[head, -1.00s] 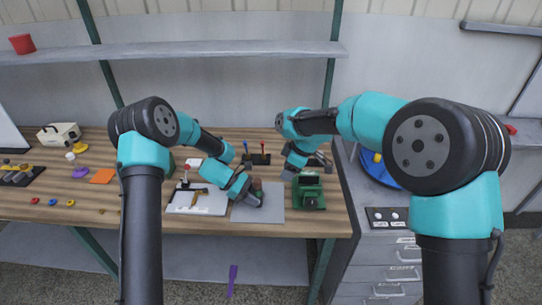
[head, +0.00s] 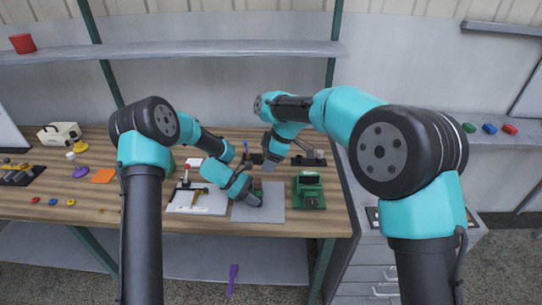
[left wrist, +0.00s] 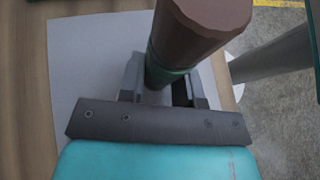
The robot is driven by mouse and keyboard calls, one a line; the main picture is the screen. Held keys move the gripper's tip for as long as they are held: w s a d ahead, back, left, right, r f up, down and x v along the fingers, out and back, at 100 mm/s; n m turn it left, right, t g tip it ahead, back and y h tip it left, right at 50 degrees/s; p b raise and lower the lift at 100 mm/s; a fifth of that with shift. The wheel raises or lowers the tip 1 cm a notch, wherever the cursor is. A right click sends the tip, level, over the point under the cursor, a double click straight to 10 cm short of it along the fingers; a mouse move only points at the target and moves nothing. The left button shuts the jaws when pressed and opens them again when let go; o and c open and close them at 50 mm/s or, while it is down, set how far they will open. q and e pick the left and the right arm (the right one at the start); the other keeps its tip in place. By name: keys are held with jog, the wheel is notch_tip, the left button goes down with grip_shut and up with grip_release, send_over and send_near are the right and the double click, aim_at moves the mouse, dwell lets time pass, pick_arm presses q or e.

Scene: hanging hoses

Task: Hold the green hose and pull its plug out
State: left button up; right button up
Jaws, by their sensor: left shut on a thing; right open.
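In the left wrist view the green hose (left wrist: 165,74) stands between the jaws of my left gripper (left wrist: 160,90), which is shut on it. A thick brown plug (left wrist: 203,28) sits on the hose's upper end, above the jaws. In the head view my left gripper (head: 254,197) is low over the grey mat (head: 272,212); the hose and plug are mostly hidden there. My right gripper (head: 269,162) is open, above and slightly right of the left one. Its fingertips are small in the head view, and I cannot tell whether they touch the plug.
A green machine (head: 309,191) stands right of the mat. A white board (head: 188,204) with a red-knobbed lever is on the left. Dark holders stand behind, near my right gripper. The bench's front left is mostly clear apart from small colored rings.

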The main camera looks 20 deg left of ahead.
aim_at(258, 180)
jog(key=x, duration=1)
jog(key=shift+a+f, duration=0.1)
jog(key=shift+f, duration=0.15)
jog(key=c, duration=1)
jog(key=shift+r, duration=0.85)
dwell(0.6)
